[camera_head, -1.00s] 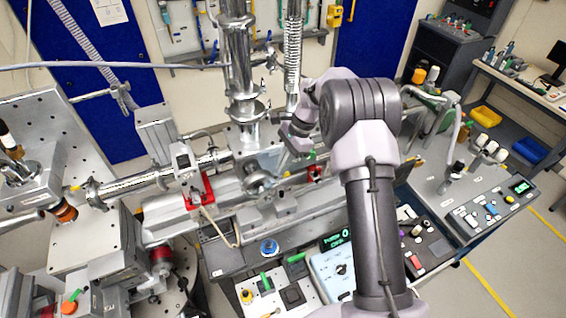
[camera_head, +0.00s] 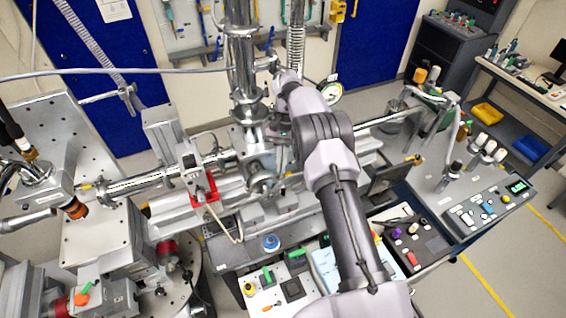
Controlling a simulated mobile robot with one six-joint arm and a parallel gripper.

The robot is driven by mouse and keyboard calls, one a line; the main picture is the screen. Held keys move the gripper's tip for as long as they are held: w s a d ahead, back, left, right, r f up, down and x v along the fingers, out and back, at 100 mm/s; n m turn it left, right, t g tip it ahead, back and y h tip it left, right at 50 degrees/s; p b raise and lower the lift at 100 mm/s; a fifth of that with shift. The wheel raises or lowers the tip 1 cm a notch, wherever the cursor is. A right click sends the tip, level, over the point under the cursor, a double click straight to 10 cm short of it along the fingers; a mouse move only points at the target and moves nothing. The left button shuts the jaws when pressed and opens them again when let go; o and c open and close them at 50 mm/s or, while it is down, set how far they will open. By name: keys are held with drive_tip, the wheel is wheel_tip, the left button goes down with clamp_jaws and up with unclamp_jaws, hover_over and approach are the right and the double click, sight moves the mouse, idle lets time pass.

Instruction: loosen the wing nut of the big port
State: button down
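A tall, shiny steel column (camera_head: 241,60) with flanged joints stands above the middle of the bench. A clamped flange (camera_head: 249,107) is low on it, and a small side fitting (camera_head: 267,63) sticks out on its right. I cannot make out which of these is the big port, and no wing nut is clear at this size. My arm reaches up from the lower right, and its wrist is just right of the column. My gripper (camera_head: 283,74) is at the arm's far end, close to the side fitting. Its fingers are too small and partly hidden, so contact and opening cannot be told.
A ribbed hose (camera_head: 296,45) stands right of the column. A horizontal steel pipe (camera_head: 140,183) and a red bracket (camera_head: 207,190) lie to the left. A round gauge (camera_head: 331,90) is just right of my wrist. Control boxes (camera_head: 410,240) fill the bench's front right.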

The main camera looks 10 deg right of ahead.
drive_tip(key=shift+a+f+n+g+h, duration=0.15)
drive_tip(key=shift+n+h, duration=0.2)
drive_tip(key=shift+n, duration=0.6)
drive_tip(key=shift+n+g+h, duration=0.15)
drive_tip(key=shift+n+h, duration=0.2)
drive_tip(key=shift+n, duration=0.6)
drive_tip(key=c, duration=1.6)
unclamp_jaws()
drive_tip(key=shift+c, duration=0.2)
